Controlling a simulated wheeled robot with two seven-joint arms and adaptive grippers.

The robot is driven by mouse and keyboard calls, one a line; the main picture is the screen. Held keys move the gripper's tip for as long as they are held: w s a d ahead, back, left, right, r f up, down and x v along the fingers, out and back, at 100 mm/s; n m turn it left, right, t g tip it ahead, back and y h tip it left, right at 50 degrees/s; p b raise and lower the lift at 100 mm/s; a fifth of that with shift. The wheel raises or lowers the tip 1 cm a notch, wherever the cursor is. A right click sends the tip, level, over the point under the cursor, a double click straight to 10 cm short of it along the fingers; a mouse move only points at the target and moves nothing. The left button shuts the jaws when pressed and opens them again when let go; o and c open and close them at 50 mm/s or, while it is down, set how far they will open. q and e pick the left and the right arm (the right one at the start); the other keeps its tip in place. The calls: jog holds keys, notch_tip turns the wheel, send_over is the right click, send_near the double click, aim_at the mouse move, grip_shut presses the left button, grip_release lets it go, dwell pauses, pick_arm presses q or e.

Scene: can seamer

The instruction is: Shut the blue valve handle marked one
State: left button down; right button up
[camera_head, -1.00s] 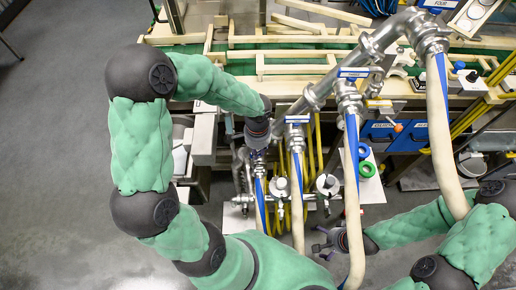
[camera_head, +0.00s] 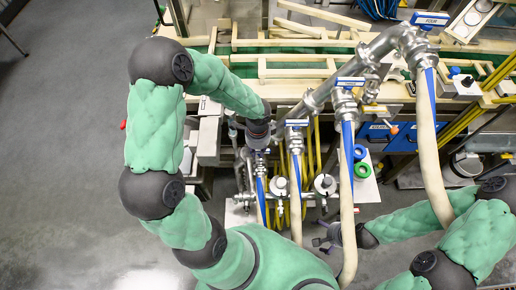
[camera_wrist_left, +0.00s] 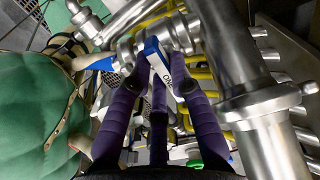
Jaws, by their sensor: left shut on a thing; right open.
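The blue valve handle marked one (camera_wrist_left: 159,58) shows in the left wrist view as a blue and white bar with part of its lettering visible. My left gripper (camera_wrist_left: 158,75) has its purple fingers closed around this handle. In the head view the left gripper (camera_head: 258,142) is at the leftmost valve, above a blue-striped hose (camera_head: 261,200), and mostly covers the handle. My right gripper (camera_head: 326,238) is open and empty at the lower middle, left of its forearm and beside a pale hose.
Other blue handles sit on the slanting steel pipe (camera_head: 318,98): one in the middle (camera_head: 297,122), one further right (camera_head: 350,82), and one marked four (camera_head: 430,18). Pale hoses (camera_head: 435,150) hang between my arms. Open grey floor (camera_head: 60,150) lies to the left.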

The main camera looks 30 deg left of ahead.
dwell(0.4)
pick_arm(q)
jog(key=c, duration=1.1)
grip_release()
jog(key=shift+c, duration=0.2)
jog(key=shift+r, duration=0.15)
notch_tip(320, 180, up, 12)
